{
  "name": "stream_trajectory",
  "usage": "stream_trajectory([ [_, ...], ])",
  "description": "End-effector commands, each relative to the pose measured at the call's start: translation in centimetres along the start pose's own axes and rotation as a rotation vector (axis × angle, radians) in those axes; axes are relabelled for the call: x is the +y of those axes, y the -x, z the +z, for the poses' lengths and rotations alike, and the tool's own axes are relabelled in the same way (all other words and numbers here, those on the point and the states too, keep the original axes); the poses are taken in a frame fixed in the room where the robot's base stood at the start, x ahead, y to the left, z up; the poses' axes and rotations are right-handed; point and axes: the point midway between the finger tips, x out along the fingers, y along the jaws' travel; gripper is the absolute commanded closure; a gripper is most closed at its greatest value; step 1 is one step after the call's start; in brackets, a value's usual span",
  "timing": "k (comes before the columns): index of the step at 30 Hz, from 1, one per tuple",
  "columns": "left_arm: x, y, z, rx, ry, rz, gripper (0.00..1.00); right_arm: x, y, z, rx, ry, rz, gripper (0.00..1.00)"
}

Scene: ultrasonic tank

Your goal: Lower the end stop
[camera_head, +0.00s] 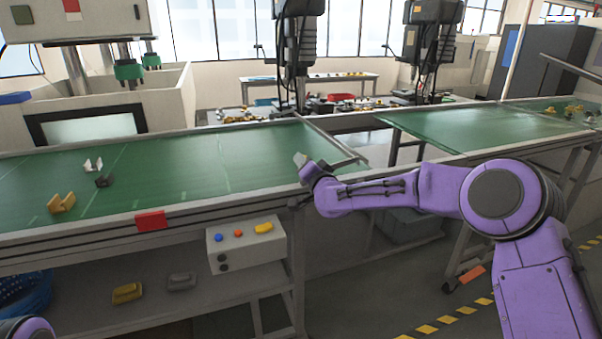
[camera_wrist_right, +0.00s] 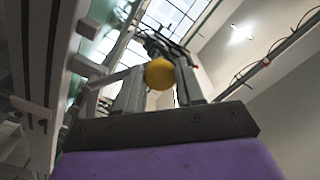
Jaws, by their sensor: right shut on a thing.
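The end stop seems to be the grey bar (camera_head: 335,140) across the right end of the left green conveyor (camera_head: 190,165). My right gripper (camera_head: 303,160) is at the near end of this bar, by the conveyor's near corner. In the right wrist view a round yellow knob (camera_wrist_right: 160,73) sits between the two fingers, and the gripper is shut on it. The head view does not show the knob clearly. Of my left arm only a purple part shows at the bottom left corner; its gripper is out of view.
Yellow (camera_head: 62,203), white and dark clips lie on the left conveyor. A gap separates it from the right green conveyor (camera_head: 480,125). A button box (camera_head: 245,245) hangs below the near rail, beside a red block (camera_head: 150,220). A tank (camera_head: 165,105) stands behind.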

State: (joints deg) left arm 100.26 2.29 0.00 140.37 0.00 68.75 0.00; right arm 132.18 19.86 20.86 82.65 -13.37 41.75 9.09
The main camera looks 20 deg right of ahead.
Motion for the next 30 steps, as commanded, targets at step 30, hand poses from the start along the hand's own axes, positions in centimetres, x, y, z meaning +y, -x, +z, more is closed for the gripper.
stream_trajectory([
  [30, 0.0, -0.1, 0.1, 0.0, 0.0, 0.0, 0.57, -0.1, 0.0, -3.3, 0.002, -0.282, 0.0, 1.0],
])
